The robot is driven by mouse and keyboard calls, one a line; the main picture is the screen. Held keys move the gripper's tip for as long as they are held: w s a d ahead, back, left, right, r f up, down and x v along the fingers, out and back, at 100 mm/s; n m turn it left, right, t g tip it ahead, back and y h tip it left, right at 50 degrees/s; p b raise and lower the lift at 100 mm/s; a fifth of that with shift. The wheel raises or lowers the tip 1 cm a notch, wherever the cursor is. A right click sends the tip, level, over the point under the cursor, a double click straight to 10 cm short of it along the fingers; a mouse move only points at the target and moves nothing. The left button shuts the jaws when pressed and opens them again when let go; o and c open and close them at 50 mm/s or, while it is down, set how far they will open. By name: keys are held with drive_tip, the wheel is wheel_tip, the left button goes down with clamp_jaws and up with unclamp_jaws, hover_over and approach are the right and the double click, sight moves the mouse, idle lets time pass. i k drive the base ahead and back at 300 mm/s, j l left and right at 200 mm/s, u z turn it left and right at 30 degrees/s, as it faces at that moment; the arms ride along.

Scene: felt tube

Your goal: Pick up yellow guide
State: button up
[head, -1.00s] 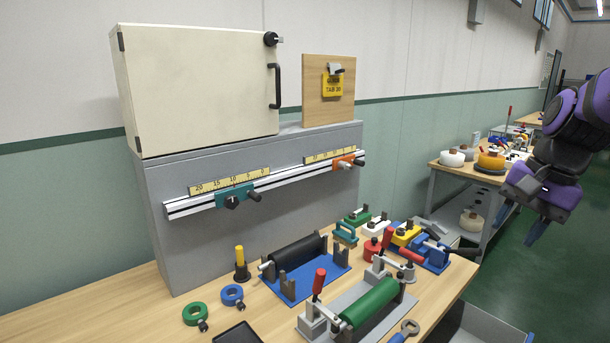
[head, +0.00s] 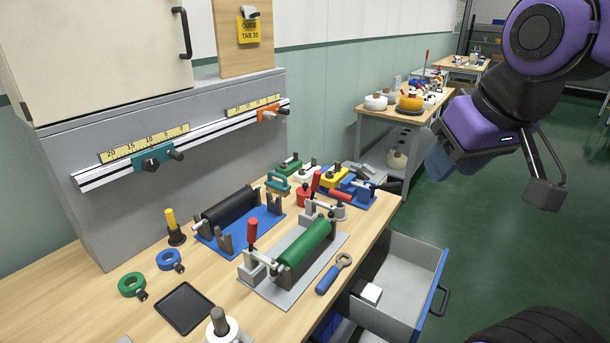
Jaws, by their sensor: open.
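A small yellow block with a dark knob (head: 334,177) sits at the back right of the bench, between a white block and a blue clamp fixture. A yellow tag with black lettering (head: 248,30) hangs from a clip on the upright wooden board; its lettering ends in "TAB 30". I cannot tell for certain which of the two is the guide.
A fixture with a green roller (head: 305,244) and a black roller on a blue base (head: 228,206) stand before the yellow block. A red-handled lever is close to it. An open drawer (head: 408,280) juts from the bench's right side. Floor beyond is clear.

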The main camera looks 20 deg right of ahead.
sight(330, 184)
drive_tip(key=l+z, duration=0.25)
drive_tip(key=l, duration=1.1)
